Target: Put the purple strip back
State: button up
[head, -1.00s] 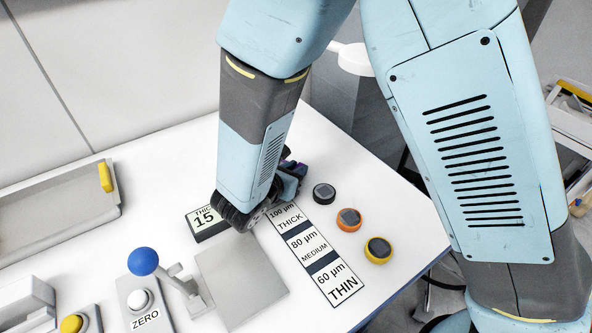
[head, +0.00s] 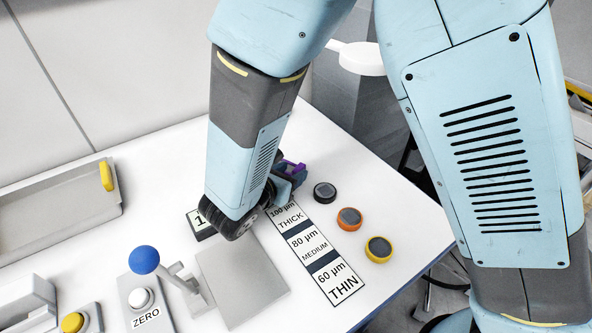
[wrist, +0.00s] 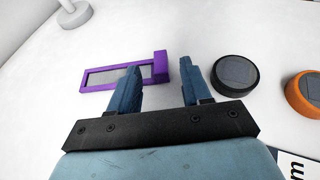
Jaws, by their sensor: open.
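The purple strip (wrist: 100,82) is a thin purple frame with a raised block at one end, seen in the wrist view. It seems to lie on the white table. Its block end (wrist: 160,66) shows between the two fingers of my gripper (wrist: 158,70), and the left finger overlaps the frame. My gripper is open. In the head view my gripper (head: 290,174) is mostly hidden behind my wrist, and only a bit of the purple strip (head: 296,168) shows beside it. A printed label (head: 318,256) reads 100 µm thick, 80 µm medium and 60 µm thin.
Black (head: 325,193), orange (head: 349,218) and yellow (head: 378,249) round pucks stand right of the label. A number block (head: 203,224) is partly hidden by my arm. A grey plate (head: 243,280), a blue-knobbed lever (head: 145,261) and a tray (head: 60,215) are to the left.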

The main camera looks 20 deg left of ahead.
jog(key=shift+v, duration=2.3)
jog(key=shift+r, duration=0.1)
jog(key=w+d+r+m+g+h, duration=0.1)
jog(key=w+d+r+m+g, duration=0.3)
jog(key=d, duration=0.4)
jog(key=w+d+r+m+g+h, duration=0.1)
jog(key=w+d+r+m+h, duration=0.1)
jog(key=d+r+m, duration=0.35)
jog(key=w+d+r+m+g+h, duration=0.1)
jog(key=w+d+r+m+g, duration=0.3)
jog(key=d, duration=0.6)
jog(key=s+d+r+m+y, duration=0.3)
jog(key=s+d+r+m, duration=0.2)
jog(key=d+m, duration=0.4)
jog(key=s+d+r+m+t+y, duration=0.1)
jog(key=s+d+r+m+y, duration=0.3)
jog(key=d+m, duration=0.5)
jog(key=shift+s+d+r+m, duration=0.25)
jog(key=shift+s+r+m, duration=0.3)
jog(key=shift+m, duration=0.4)
